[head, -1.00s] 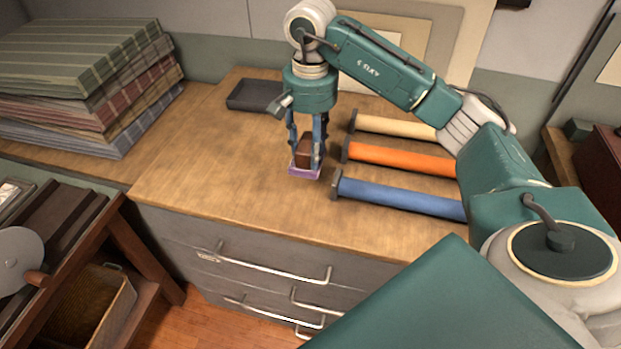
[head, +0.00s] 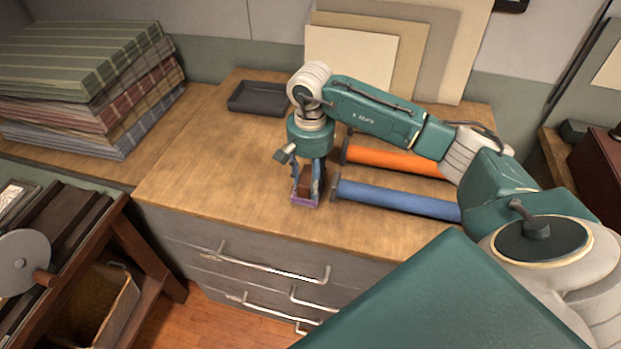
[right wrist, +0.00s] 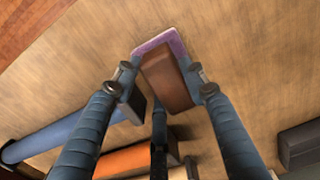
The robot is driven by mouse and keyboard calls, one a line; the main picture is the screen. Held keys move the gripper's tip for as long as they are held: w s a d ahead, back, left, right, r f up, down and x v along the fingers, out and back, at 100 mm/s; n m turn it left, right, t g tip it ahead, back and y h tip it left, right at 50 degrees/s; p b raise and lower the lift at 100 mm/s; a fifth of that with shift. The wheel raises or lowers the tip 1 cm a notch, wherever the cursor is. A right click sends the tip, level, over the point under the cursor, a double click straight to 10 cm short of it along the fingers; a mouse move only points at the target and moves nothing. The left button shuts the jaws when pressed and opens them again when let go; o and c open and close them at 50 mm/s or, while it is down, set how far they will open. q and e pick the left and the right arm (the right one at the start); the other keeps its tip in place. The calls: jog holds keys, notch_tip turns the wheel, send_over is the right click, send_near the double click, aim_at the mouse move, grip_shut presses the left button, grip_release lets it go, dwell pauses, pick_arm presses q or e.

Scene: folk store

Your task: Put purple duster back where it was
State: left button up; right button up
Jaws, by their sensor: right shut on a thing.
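The purple duster (head: 304,203) has a brown block on top and a purple pad below. My right gripper (head: 308,183) is shut on its brown part, near the front edge of the wooden counter. In the right wrist view the duster (right wrist: 167,78) is between the fingers of the gripper (right wrist: 165,85), pad side away from the camera. I cannot tell whether the pad touches the counter. My left gripper is not in view.
A blue roll (head: 400,199) and an orange roll (head: 395,160) lie right of the gripper. A dark tray (head: 262,98) sits behind on the counter (head: 215,165). Folded fabrics (head: 80,70) are stacked at left. The counter left of the gripper is clear.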

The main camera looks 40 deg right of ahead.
aim_at(310, 178)
jog(key=o, duration=1.1)
jog(key=shift+f, duration=0.1)
jog(key=shift+r, duration=0.4)
notch_tip(310, 178, up, 12)
jog(key=b, duration=0.3)
jog(key=shift+f, duration=0.2)
